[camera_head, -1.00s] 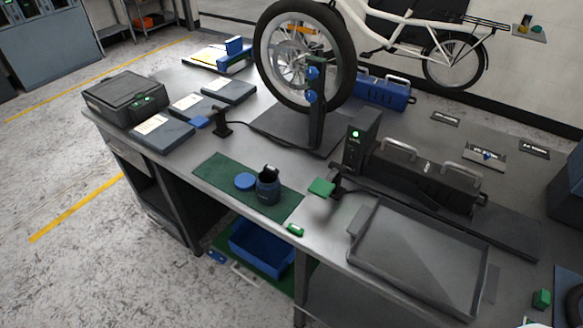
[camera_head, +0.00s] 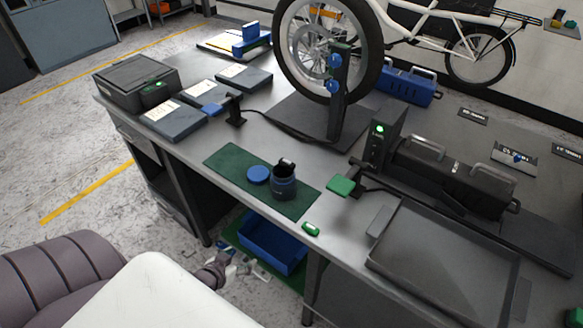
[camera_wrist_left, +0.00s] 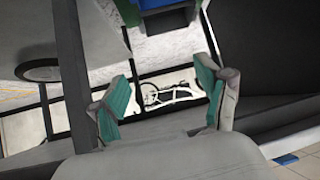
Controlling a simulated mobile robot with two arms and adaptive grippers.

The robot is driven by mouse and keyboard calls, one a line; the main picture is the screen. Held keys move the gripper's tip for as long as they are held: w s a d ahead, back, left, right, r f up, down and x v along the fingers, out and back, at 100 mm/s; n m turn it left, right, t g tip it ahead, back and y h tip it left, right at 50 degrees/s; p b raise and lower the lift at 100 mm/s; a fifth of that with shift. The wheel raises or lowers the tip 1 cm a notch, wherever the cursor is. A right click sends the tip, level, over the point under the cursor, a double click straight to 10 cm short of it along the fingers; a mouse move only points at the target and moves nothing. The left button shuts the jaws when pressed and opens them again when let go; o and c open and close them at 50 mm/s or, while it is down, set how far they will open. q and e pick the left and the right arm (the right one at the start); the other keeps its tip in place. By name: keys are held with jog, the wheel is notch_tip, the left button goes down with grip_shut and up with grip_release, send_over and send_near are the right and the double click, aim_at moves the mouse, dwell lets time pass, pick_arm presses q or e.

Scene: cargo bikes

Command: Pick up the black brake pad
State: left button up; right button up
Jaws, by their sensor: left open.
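No brake pad can be made out for sure. A small black piece (camera_head: 288,163) shows at the mouth of a dark blue jar (camera_head: 284,187) on the green mat (camera_head: 230,160); I cannot tell whether it is the pad. The jar's blue lid (camera_head: 258,174) lies beside it. My left gripper (camera_head: 232,267) is low in front of the bench, below the mat and near the blue bin, apart from the jar. In the left wrist view its two teal-padded fingers (camera_wrist_left: 163,96) are spread with nothing between them. My right gripper is not in view.
A blue bin (camera_head: 272,245) sits under the bench (camera_head: 190,145). A grey tray (camera_head: 445,262) and a black device (camera_head: 450,175) are at the right. A wheel on a stand (camera_head: 337,105) rises behind. Flat dark boxes (camera_head: 172,122) lie at the left.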

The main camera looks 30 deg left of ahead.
pick_arm(q)
jog(key=w+r+t, duration=0.3)
jog(key=w+r, duration=0.1)
jog(key=r, duration=1.1)
jog(key=m+t+h+b, duration=0.2)
jog(key=t, duration=0.1)
send_near(286, 162)
jog(key=w, duration=0.2)
jog(key=w+f+p, duration=0.1)
jog(key=w, duration=0.1)
jog(key=shift+w+p, duration=0.25)
jog(key=shift+p, duration=0.05)
jog(key=w, duration=0.3)
jog(key=w+p, duration=0.1)
jog(key=w, duration=0.1)
jog(key=shift+w+d+f, duration=0.15)
jog(key=shift+d+f, duration=0.1)
jog(key=shift+w+f, duration=0.1)
jog(key=shift+w, duration=0.25)
jog(key=shift+s, duration=0.1)
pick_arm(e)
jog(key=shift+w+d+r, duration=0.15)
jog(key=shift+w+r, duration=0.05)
pick_arm(q)
jog(key=shift+c, duration=0.2)
jog(key=c, duration=1)
